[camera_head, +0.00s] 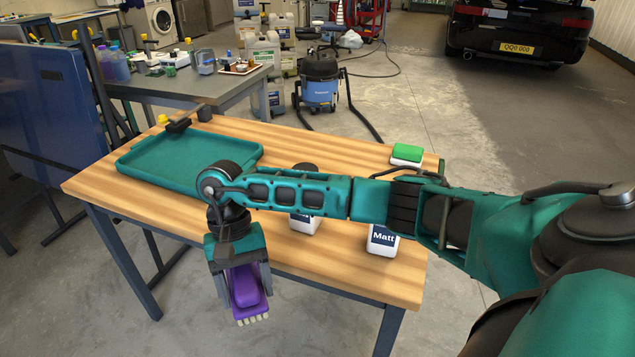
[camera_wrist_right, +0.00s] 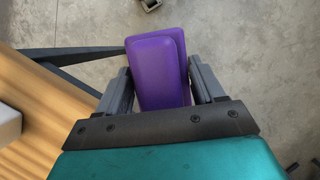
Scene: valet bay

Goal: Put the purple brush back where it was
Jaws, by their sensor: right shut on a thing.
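The purple brush (camera_head: 246,288) hangs in my right gripper (camera_head: 246,286), with its pale bristles at the lower end in the head view. The gripper is shut on it, one finger on each side. It is held at the near side of the wooden table (camera_head: 340,268), past its front edge. The brush also shows in the right wrist view (camera_wrist_right: 158,72), between the fingers of my right gripper (camera_wrist_right: 158,88), with the floor behind it. My left gripper is not in view.
A teal tray (camera_head: 190,130) lies at the table's left. Two white bottles stand on the table, one labelled Matt (camera_head: 383,243), partly behind my arm. A blue vacuum (camera_head: 320,80) stands on the floor behind.

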